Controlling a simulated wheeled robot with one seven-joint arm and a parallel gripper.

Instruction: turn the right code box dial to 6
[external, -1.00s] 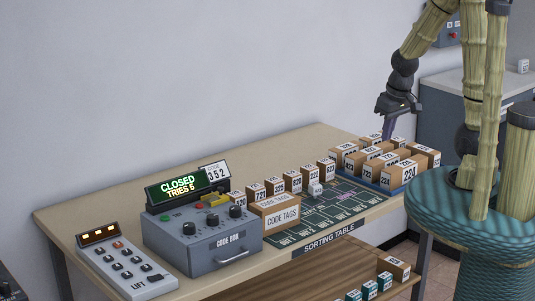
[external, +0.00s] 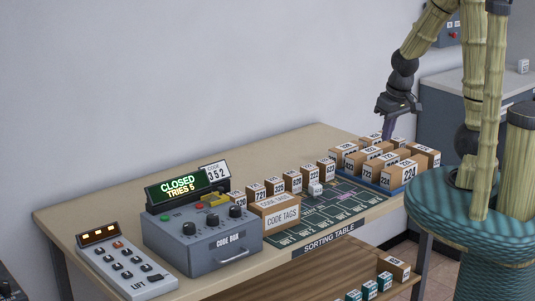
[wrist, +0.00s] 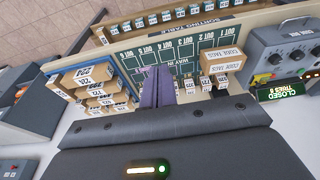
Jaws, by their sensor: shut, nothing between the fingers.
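The grey code box (external: 205,250) stands on the left part of the sorting table, its green display (external: 178,187) reading "CLOSED TRIES 5". Its right dial (external: 236,211) is a dark round knob, with two more dials to its left; their settings are too small to read. A card behind the box shows code 352 (external: 216,173). My gripper (external: 388,136) hangs above the far right end of the table, well to the right of the code box. Its purple fingers (wrist: 158,87) are shut and empty. In the wrist view the code box (wrist: 285,50) is at the right edge.
A blue tray of labelled parcels (external: 398,190) sits below my gripper. A row of small boxes and a code tags box (external: 282,217) stand between it and the code box. A lift panel (external: 125,266) is at the left. A lower shelf holds more boxes.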

